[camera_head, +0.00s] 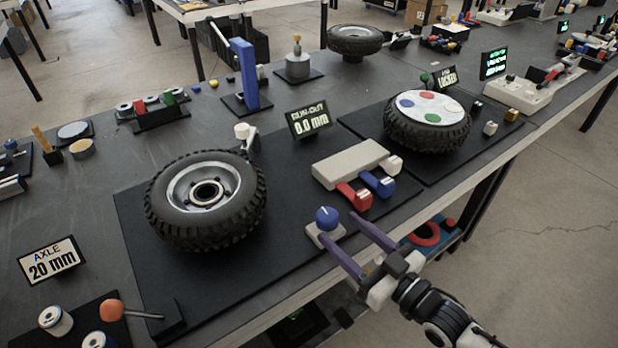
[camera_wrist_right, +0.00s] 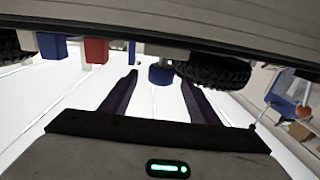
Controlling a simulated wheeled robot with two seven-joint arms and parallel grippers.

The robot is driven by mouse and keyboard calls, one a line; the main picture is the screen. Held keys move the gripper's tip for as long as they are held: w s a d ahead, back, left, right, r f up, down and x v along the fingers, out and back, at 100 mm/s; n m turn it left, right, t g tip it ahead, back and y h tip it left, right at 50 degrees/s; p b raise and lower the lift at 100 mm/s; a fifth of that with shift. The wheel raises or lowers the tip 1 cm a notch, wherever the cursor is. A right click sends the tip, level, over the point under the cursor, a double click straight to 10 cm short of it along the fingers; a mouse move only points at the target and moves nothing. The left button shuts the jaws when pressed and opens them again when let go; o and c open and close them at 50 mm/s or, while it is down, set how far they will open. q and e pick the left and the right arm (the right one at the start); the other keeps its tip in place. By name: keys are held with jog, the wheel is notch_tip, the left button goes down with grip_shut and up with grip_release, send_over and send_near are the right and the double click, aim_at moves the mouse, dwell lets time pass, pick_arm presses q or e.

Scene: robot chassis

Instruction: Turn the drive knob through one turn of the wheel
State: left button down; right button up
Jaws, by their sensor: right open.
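The blue round drive knob (camera_head: 326,215) sits on a small pale base near the front edge of the dark board. A wheel with a knobbly black tyre (camera_head: 165,225) and a silver rim lies flat to its left. My right gripper (camera_head: 338,226) is open, its two purple fingers reaching towards the knob from the front right. In the right wrist view the blue knob (camera_wrist_right: 160,74) shows between the fingertips (camera_wrist_right: 157,77), with gaps at both sides. I cannot tell whether the tips reach past it. My left gripper is not in view.
A red lever (camera_head: 354,195) and a blue lever (camera_head: 378,183) stand on the board right of the knob, by a pale block (camera_head: 350,163). A display (camera_head: 309,120) reads 0.0 mm. A second wheel (camera_head: 397,128) with coloured discs lies behind right.

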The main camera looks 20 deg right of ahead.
aim_at(319, 211)
jog(key=x, duration=0.8)
jog(key=shift+a+r, duration=0.1)
jog(key=shift+w+a, duration=0.3)
jog(key=shift+w, duration=0.3)
jog(key=c, duration=1)
jog(key=shift+a+n+g+y+b, duration=0.25)
jog(key=shift+n+g+y+b, duration=0.35)
jog(key=shift+n+y+b, duration=0.35)
jog(key=shift+s, duration=0.1)
jog(key=o, duration=1)
